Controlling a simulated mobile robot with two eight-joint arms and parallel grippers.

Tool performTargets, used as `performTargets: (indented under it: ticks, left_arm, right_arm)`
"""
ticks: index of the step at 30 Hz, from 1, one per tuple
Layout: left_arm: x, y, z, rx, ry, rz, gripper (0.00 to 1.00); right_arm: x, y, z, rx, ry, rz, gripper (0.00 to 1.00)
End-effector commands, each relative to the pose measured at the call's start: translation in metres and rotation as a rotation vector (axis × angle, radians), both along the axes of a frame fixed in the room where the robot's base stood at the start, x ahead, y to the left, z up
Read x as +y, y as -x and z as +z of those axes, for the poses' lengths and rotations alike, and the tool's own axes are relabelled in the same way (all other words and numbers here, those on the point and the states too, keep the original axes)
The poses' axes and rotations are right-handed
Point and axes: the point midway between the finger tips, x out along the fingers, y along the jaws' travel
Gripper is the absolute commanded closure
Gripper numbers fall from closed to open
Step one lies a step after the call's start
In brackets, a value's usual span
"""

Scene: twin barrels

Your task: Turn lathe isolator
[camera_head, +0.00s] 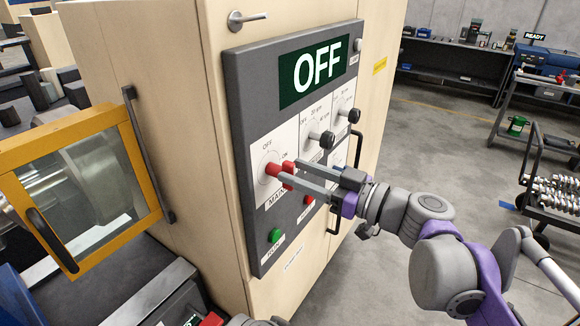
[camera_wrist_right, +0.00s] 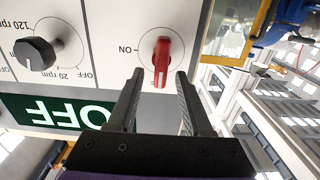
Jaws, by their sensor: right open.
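The red lathe isolator knob (camera_head: 272,169) sits on a white plate marked OFF and ON on the grey panel. In the right wrist view the knob (camera_wrist_right: 162,60) shows its bar upright in the picture, not toward the ON mark at its side. The display (camera_head: 318,68) above reads OFF. My right gripper (camera_head: 290,172) is open, its two fingers reaching toward the knob from the right. In the right wrist view the fingertips (camera_wrist_right: 159,76) lie on either side of the bar's lower end, with gaps. I cannot tell how deep they reach. My left gripper is not seen.
Black knobs (camera_head: 326,139) sit right of the isolator on the same panel. A green button (camera_head: 275,235) is below it. An orange-framed window door (camera_head: 88,185) stands at the left. A cart (camera_head: 555,195) with metal parts stands far right; open floor lies between.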

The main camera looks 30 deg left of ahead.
Motion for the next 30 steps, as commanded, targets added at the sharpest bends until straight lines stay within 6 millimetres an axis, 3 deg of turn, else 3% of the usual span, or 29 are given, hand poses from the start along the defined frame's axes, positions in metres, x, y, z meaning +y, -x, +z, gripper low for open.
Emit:
performTargets:
  ticks: [6, 16, 24, 30]
  left_arm:
    - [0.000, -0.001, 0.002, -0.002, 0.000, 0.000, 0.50]
    - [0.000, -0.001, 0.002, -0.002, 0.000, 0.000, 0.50]
    - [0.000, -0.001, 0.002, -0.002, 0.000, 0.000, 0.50]
    - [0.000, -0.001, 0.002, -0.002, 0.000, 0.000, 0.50]
  right_arm:
    - [0.022, -0.002, 0.000, 0.000, 0.000, 0.001, 0.50]
    - [0.025, -0.002, 0.000, 0.001, 0.001, 0.000, 0.50]
    - [0.025, -0.002, 0.000, 0.001, 0.001, 0.000, 0.99]
    - [0.025, -0.002, 0.000, 0.001, 0.001, 0.000, 1.00]
